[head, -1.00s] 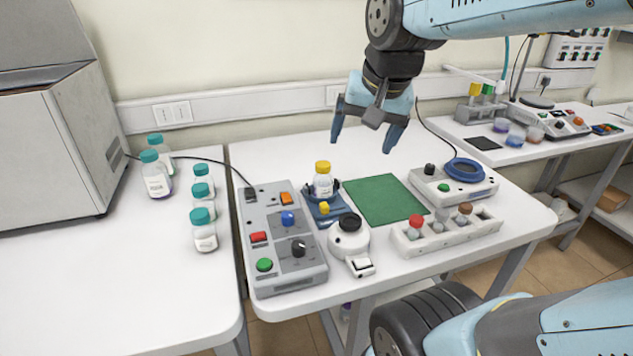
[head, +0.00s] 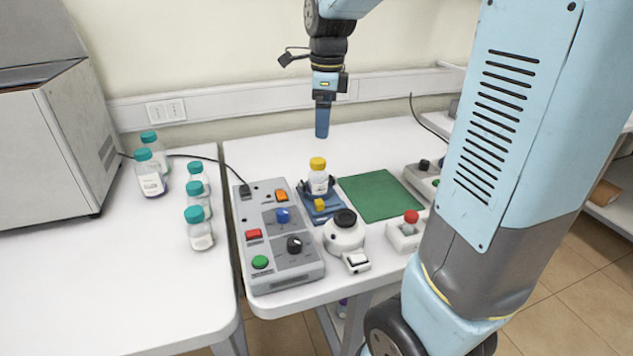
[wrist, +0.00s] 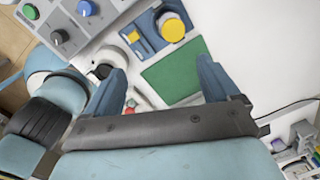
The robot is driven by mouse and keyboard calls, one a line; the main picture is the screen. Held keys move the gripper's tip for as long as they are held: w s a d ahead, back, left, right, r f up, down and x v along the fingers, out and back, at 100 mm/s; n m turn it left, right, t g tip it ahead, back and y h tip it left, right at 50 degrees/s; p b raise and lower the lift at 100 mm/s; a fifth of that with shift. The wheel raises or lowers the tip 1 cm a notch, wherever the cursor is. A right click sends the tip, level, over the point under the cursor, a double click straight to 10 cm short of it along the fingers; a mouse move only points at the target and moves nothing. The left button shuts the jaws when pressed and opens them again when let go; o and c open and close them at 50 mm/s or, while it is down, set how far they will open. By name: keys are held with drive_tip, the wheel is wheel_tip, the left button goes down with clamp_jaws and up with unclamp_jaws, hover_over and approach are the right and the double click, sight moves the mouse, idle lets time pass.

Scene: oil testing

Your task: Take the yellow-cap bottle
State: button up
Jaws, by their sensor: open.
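The yellow-cap bottle (head: 318,177) stands upright in a small blue holder (head: 322,212) on the right-hand table, in the middle of the head view. In the head view the fingers overlap, seen edge-on.
A control box (head: 278,238) with buttons and knobs stands left of the bottle. A white round device (head: 343,238) is in front, and a green mat (head: 380,195) lies to the right. Several teal-cap bottles (head: 198,230) stand on the left table. My arm hides the right side.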

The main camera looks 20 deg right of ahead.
sight(318, 160)
drive_tip(key=w+f+m, duration=0.1)
drive_tip(key=f, duration=0.4)
drive_tip(key=w+f+m, duration=0.1)
drive_tip(key=f+m, duration=0.1)
drive_tip(key=f, duration=0.3)
drive_tip(key=w+f+m+g, duration=0.1)
drive_tip(key=f, duration=0.5)
drive_tip(key=shift+w+f, duration=0.1)
drive_tip(key=shift+w, duration=0.3)
drive_tip(key=shift+c, duration=0.4)
drive_tip(key=c, duration=1.2)
